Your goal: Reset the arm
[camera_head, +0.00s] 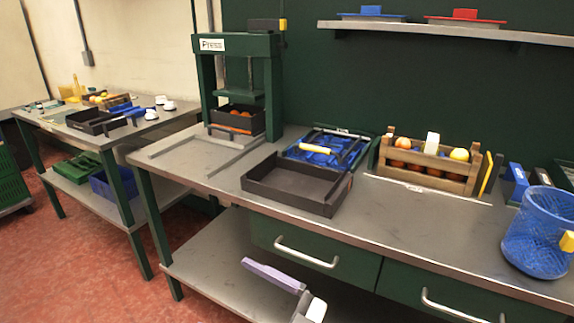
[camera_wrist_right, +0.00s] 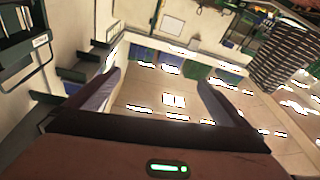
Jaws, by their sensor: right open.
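My right gripper (camera_wrist_right: 160,88) shows in the right wrist view with its two dark purple-grey fingers spread apart and nothing between them. It faces open room, with floor and distant furniture beyond the fingers. In the head view a lavender finger (camera_head: 272,275) and a pale end part (camera_head: 315,308) rise at the bottom, in front of the bench and clear of it. I cannot tell which arm they belong to. On the bench, a wooden crate (camera_head: 428,180) holds several oranges. An empty dark tray (camera_head: 297,185) lies left of it.
A green press (camera_head: 240,75) stands at the back with a dark box (camera_head: 237,120) holding orange fruit. A blue tray (camera_head: 325,147) lies behind the empty tray. A blue mesh basket (camera_head: 540,230) stands at the right. Two drawer handles (camera_head: 305,252) (camera_head: 460,308) protrude from the bench front.

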